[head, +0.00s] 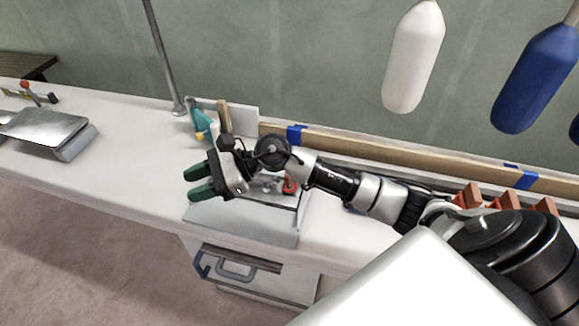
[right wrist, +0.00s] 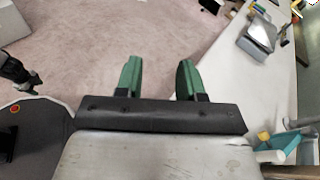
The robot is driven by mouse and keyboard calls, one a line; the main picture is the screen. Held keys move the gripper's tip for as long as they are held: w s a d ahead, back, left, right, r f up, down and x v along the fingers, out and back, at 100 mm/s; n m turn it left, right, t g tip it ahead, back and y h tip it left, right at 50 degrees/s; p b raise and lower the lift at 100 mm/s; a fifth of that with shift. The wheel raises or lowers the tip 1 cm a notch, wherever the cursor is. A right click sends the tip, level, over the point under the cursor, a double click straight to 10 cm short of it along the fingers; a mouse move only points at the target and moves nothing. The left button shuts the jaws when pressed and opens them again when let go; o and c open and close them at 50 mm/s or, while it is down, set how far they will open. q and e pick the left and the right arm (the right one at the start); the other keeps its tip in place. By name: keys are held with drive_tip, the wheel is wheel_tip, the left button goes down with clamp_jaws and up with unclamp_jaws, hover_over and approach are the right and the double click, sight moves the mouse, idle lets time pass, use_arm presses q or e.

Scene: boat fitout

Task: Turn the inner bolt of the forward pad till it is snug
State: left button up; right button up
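My right gripper (head: 194,182) is open and empty above the bench, its green fingers pointing left; they also show apart in the right wrist view (right wrist: 160,78). A grey sloped metal block (head: 250,222) lies below and behind this gripper, partly covered by the arm. A second sloped metal block (head: 42,126) stands farther left on the bench, well apart from the gripper; it also shows in the right wrist view (right wrist: 262,32). I cannot tell which one is the forward pad. No bolt can be made out on either.
The white bench (head: 135,150) is clear between the blocks. A red-handled tool (head: 26,86) lies at the far left. A teal object (head: 204,121) stands behind my gripper, near a thin pole (head: 165,60). White (head: 413,58) and blue (head: 535,75) fenders hang at upper right.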

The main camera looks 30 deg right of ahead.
drive_tip(key=w+d+f+n+g+h, duration=0.15)
drive_tip(key=d+n+g+h, duration=0.25)
drive_tip(key=d+n+h, duration=1.05)
drive_tip(key=d+f+m, duration=0.1)
drive_tip(key=d+f, duration=0.2)
drive_tip(key=d+f+m+p, duration=0.1)
drive_tip(key=d+f+m, duration=0.1)
drive_tip(key=d+f, duration=0.1)
drive_tip(key=d+f+m, duration=0.2)
drive_tip(key=d+f, duration=0.1)
drive_tip(key=f, duration=0.1)
drive_tip(key=shift+w+f, duration=0.2)
drive_tip(key=shift+w, duration=0.1)
drive_tip(key=shift+c, duration=0.3)
clamp_jaws()
